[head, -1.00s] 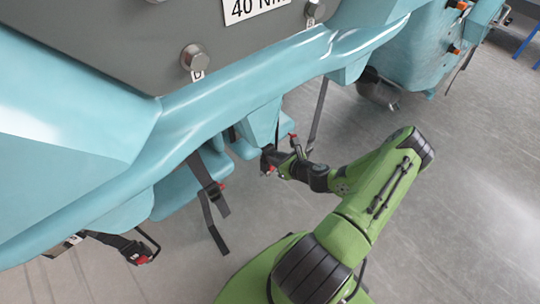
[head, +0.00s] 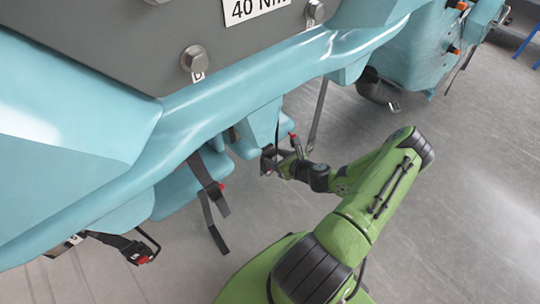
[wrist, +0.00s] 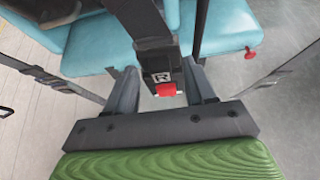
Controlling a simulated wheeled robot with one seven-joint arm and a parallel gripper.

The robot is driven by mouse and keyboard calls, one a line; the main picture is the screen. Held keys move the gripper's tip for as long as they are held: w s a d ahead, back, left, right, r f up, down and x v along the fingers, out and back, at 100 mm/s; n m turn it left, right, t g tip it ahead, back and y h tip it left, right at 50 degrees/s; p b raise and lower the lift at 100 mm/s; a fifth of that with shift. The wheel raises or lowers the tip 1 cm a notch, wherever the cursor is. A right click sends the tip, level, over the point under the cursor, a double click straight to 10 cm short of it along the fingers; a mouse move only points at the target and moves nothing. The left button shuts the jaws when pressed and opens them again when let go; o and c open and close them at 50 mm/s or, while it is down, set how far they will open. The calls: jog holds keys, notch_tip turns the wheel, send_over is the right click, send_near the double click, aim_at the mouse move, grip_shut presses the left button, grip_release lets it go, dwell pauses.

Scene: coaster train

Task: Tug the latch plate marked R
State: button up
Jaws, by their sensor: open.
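The latch plate marked R (wrist: 163,76) is in the middle of the wrist view, a dark piece with a white R label and a red part (wrist: 166,90) at its near end. It hangs at the end of a dark strap (wrist: 142,18). My gripper (wrist: 162,82) is open, with one finger on each side of the plate. Whether the fingers touch it I cannot tell. In the head view my gripper (head: 274,162) is beneath the light-blue car, by the blue seat parts, and the R mark cannot be made out there.
The light-blue car body (head: 240,100) overhangs my gripper. A dark buckle (head: 135,248) hangs at lower left. The grey floor (head: 460,190) at right is clear.

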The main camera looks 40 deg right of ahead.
jog(key=p+v, duration=0.3)
jog(key=v, duration=1.2)
jog(key=shift+s+r, duration=0.25)
